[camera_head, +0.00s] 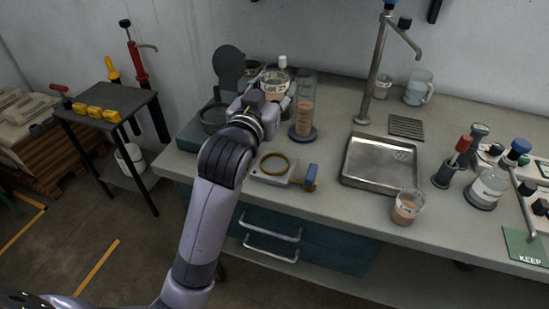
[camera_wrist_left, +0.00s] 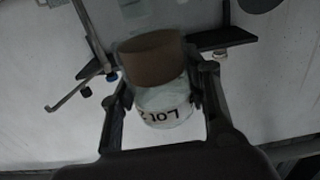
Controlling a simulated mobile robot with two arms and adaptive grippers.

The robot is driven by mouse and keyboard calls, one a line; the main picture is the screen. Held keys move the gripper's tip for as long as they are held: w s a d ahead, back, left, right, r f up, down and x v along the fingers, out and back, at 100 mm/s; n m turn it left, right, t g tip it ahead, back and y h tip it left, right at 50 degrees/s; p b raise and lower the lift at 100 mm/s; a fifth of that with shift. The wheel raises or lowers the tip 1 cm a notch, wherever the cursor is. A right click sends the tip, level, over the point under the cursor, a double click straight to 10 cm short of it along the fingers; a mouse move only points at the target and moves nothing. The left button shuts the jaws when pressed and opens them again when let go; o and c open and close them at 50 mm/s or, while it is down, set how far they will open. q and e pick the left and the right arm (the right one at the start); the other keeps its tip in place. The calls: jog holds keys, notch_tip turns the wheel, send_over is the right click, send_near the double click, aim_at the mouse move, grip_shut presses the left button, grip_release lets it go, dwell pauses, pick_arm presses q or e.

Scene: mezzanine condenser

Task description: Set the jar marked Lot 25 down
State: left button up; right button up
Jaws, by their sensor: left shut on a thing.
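My left gripper (camera_head: 272,92) is shut on a clear jar (camera_head: 277,81) with brownish contents and holds it above the back left part of the bench. The jar's label begins "Lot 2"; I cannot read the last digit surely. In the left wrist view the jar (camera_wrist_left: 163,102) sits between the two fingers of the left gripper (camera_wrist_left: 165,105), its label partly cut off by its curve. Another small jar (camera_head: 408,206) with brownish contents and a "Lot" label stands on the bench (camera_head: 345,208) near the front edge; its number is not legible. My right gripper is not in view.
A tall glass cylinder (camera_head: 306,105) stands just right of the held jar. A white device with a yellow ring (camera_head: 274,163) lies in front. A metal tray (camera_head: 380,182) and a tap post (camera_head: 373,75) are further right. Bare bench shows between device and tray.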

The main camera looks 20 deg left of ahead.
pick_arm(q)
jog(key=shift+f+b, duration=0.8)
jog(key=shift+f, duration=7.95)
jog(key=o, duration=0.7)
jog(key=shift+f, duration=0.15)
jog(key=o, duration=0.4)
jog(key=shift+o, duration=0.4)
jog(key=s+b, duration=0.1)
jog(key=s, duration=1.1)
jog(key=shift+a+r, duration=0.2)
